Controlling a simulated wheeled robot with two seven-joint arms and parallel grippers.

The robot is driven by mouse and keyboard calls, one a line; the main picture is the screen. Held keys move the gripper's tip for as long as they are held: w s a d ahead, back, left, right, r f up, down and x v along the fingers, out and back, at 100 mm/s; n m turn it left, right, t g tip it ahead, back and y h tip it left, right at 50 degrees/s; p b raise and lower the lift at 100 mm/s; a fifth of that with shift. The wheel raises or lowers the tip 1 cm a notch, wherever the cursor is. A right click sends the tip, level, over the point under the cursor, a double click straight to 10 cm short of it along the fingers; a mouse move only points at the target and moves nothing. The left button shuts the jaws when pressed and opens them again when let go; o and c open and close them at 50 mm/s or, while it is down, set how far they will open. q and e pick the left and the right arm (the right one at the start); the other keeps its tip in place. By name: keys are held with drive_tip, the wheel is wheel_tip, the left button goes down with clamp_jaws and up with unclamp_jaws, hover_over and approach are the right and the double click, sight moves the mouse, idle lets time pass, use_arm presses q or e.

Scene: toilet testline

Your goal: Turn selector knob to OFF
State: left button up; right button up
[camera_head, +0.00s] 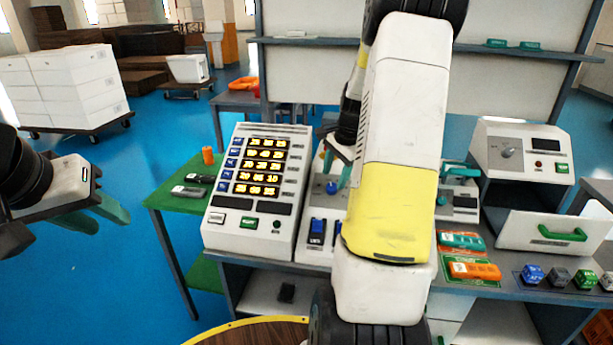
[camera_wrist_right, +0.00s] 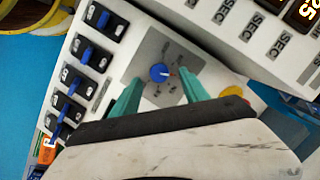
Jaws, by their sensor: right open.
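A round blue knob (camera_wrist_right: 159,73) with a pale pointer mark sits on a grey plate (camera_wrist_right: 150,52) with small dark markings too small to read. The knob also shows in the head view (camera_head: 331,187), on the panel behind my right arm. My right gripper (camera_wrist_right: 160,84) is open, its teal fingers on either side of the knob; I cannot tell whether they touch it. In the head view, my right arm hides part of this panel. My left gripper (camera_head: 112,220) is open and empty at the far left, away from the panels.
Blue rocker switches (camera_wrist_right: 85,54) line the panel beside the knob. A display box (camera_head: 250,185) with lit digits stands to its left. Another panel (camera_head: 520,150) with a grey knob (camera_head: 508,152) stands at the right. Orange and green items (camera_head: 470,270) and several cubes (camera_head: 558,277) lie at front right.

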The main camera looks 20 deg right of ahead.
sight(331, 186)
drive_tip(key=shift+x, duration=2.05)
clamp_jaws()
